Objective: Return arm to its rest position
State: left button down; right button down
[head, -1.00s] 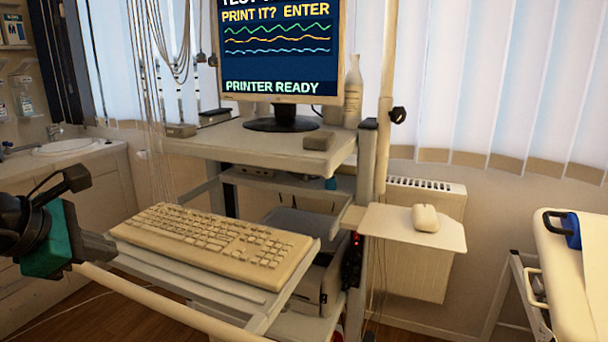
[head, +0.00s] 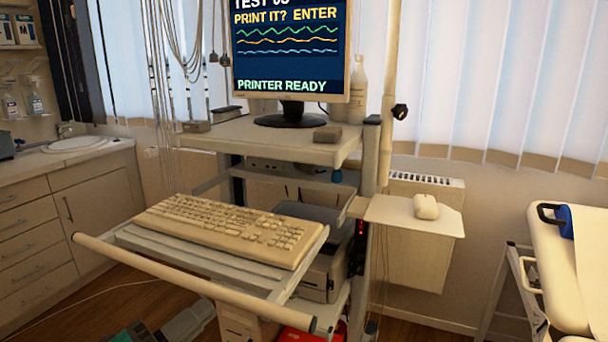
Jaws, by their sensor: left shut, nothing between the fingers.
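My left gripper (head: 190,320) shows at the bottom edge of the head view, low and in front of the cart, below its front handle bar. Its teal body is at the bottom edge, and its grey fingers point right and up. The fingers look shut, with nothing seen in them. Most of the left arm is out of the picture. My right gripper is not in view.
The cart's handle bar (head: 190,280) and keyboard tray hold a beige keyboard (head: 228,228). A monitor (head: 290,50) stands above. A mouse (head: 426,206) lies on a side shelf. A couch (head: 560,270) is at right, drawers (head: 35,235) at left. Floor at lower left is mostly clear.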

pick_arm(q)
jog(key=s+a+f+n+y, duration=0.2)
jog(key=f+n+y, duration=0.3)
jog(key=f+n, duration=0.4)
jog(key=s+a+f+n+y, duration=0.2)
jog(key=s+f+n+y, duration=0.1)
jog(key=f+n+y, duration=0.45)
jog(key=s+d+f+n+g, duration=0.1)
jog(key=s+f+n+g, duration=0.3)
jog(key=s+f+n, duration=0.3)
notch_tip(320, 180, down, 4)
jog(key=shift+s+d+r+g, duration=0.15)
jog(key=shift+s+d+g, duration=0.2)
jog(key=shift+s, duration=0.15)
jog(key=shift+h, duration=0.25)
